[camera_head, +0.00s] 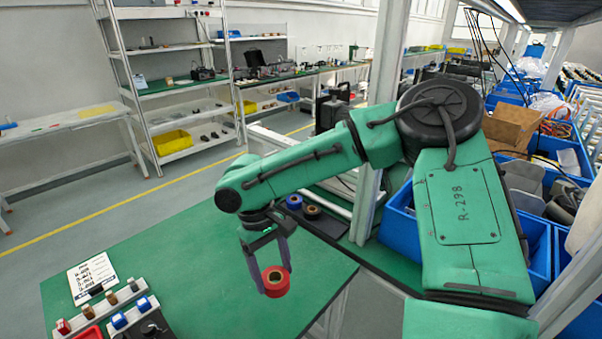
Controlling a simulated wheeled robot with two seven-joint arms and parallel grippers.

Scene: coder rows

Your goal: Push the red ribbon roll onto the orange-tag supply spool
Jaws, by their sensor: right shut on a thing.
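My right gripper (272,270) points down over the green table and is shut on the red ribbon roll (275,284), with its fingers on either side. The roll appears to be above the table top, and its round core faces up. Small spools stand in a rack at the lower left, among them a red one (63,326), a brown one (88,312) and blue ones (118,320). I cannot make out an orange tag on any of them, so I cannot tell which is the orange-tag supply spool. My left gripper is not in view.
A blue roll (294,201) and a dark roll (312,212) sit on a dark surface beyond my gripper. Blue bins (398,215) stand at the right. The table's middle is clear.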

